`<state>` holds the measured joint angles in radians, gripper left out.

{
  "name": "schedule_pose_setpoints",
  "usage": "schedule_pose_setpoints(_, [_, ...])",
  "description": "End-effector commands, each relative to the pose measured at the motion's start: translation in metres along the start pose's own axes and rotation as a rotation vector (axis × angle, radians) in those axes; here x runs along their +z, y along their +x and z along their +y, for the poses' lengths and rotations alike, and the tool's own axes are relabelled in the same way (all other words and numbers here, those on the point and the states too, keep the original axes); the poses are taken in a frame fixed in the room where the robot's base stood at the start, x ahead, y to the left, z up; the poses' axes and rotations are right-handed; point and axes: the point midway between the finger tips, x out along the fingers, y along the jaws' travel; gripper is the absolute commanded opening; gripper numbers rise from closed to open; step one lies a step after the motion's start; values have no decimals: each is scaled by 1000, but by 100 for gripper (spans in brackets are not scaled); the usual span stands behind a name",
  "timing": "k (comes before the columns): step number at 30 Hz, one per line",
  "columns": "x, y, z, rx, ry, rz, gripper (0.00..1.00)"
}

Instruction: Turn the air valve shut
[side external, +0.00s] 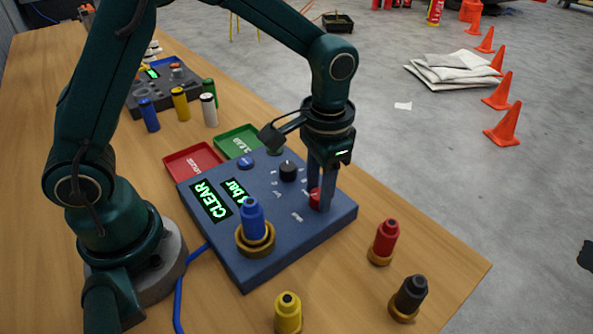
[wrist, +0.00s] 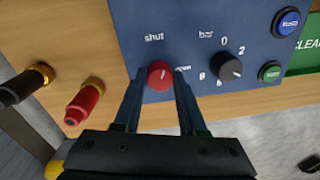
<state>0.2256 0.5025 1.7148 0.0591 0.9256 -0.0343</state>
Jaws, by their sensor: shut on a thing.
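The air valve is a red knob (wrist: 160,75) on the blue panel (wrist: 200,15). In the wrist view the word "shut" stands above it and "open" to its right. A small pale mark shows on the knob, but I cannot tell clearly which word it points at. My gripper (wrist: 158,85) points down with one finger on each side of the knob, shut on it. In the side view my gripper (side external: 319,195) stands over the right part of the panel, and the knob (side external: 314,199) is partly hidden by the fingers.
A black dial (side external: 288,171) sits beside the knob. The panel's displays (side external: 211,200) read "CLEAR" and a bar value. A blue cylinder (side external: 254,217) stands in a brass ring on the panel. Red (side external: 383,242), black (side external: 408,299) and yellow (side external: 288,313) cylinders stand in front. Red and green trays (side external: 237,142) lie behind.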

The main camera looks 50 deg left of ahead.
Motion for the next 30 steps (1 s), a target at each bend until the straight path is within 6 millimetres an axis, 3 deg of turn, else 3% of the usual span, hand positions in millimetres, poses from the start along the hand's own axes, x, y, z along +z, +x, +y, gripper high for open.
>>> schedule_pose_setpoints(15, [-1, -1, 1, 0, -360, -15, 0])
schedule_pose_setpoints(30, [-1, -1, 1, 1, -440, -18, 0])
